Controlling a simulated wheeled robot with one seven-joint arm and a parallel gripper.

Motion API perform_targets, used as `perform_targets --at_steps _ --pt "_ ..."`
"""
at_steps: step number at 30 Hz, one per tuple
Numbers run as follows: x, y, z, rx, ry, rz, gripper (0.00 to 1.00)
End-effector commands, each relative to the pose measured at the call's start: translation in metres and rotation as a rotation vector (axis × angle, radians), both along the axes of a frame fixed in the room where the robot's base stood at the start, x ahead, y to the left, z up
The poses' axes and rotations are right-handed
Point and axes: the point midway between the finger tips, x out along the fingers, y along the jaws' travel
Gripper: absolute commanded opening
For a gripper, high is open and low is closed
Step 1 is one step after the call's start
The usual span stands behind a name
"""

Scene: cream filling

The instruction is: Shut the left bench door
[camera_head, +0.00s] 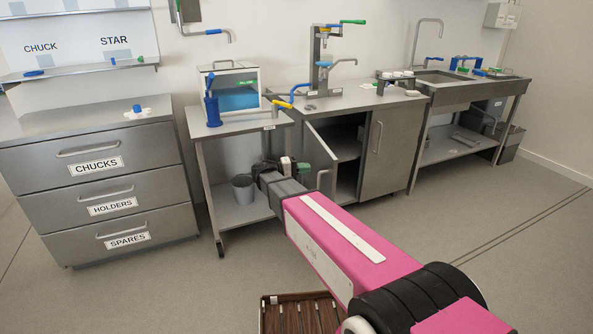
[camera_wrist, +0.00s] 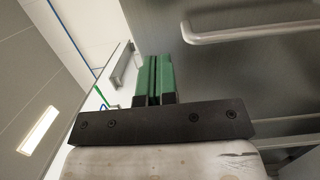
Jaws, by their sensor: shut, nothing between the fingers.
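The left bench door (camera_head: 320,154) is a grey metal panel that stands open, swung out from the bench front. Its bar handle (camera_head: 322,178) is partly hidden by my arm. My gripper (camera_head: 303,168) is at the handle side of the door, near its outer face; I cannot tell whether it touches. In the wrist view, the green fingers (camera_wrist: 153,78) are together and empty. A grey panel with a bar handle (camera_wrist: 255,30), which looks like this door, lies to the right of the fingers.
The right bench door (camera_head: 388,155) is shut. The open cupboard (camera_head: 345,140) shows a shelf inside. A side table (camera_head: 222,123) with a grey bucket (camera_head: 243,188) on its lower shelf stands left of my gripper. A drawer cabinet (camera_head: 50,190) is farther left. Floor (camera_head: 450,230) is clear at the right.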

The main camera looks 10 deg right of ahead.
Motion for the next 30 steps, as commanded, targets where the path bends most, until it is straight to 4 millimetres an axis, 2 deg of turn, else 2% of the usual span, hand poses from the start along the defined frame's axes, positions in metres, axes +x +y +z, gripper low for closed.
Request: perform_targets --at_steps 6,12,18,30 --pt "0.005 -0.041 0.000 0.001 0.000 -0.001 0.00" --pt "0.009 -0.067 0.000 0.001 0.001 -0.001 0.00" --pt "0.011 -0.076 0.000 0.001 0.001 0.001 0.00" --pt "0.011 -0.078 0.000 0.001 0.001 0.003 0.00"
